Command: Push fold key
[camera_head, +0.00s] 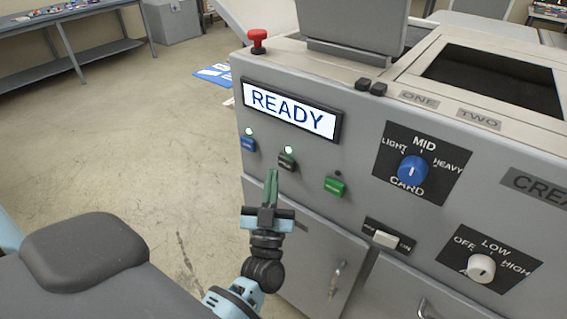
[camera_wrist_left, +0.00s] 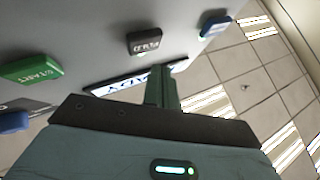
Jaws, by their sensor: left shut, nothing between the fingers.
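The fold key (camera_head: 287,162) is a small dark key on the grey machine's front panel, between a blue key and a green key. A lit lamp sits just above it. In the left wrist view the fold key (camera_wrist_left: 143,42) shows its lettering, just above the fingertips in the picture. My left gripper (camera_head: 271,178) is shut and empty, its green fingers pointing up just below and left of the key in the head view. It also shows in the left wrist view (camera_wrist_left: 161,76). I cannot tell whether the tips touch the panel. My right gripper is out of view.
The blue key (camera_head: 248,144) and green START key (camera_head: 334,186) flank the fold key. A display (camera_head: 292,112) above reads READY. A blue dial (camera_head: 412,169), a white dial (camera_head: 481,268) and a red button (camera_head: 257,41) are on the machine. Floor at left is open.

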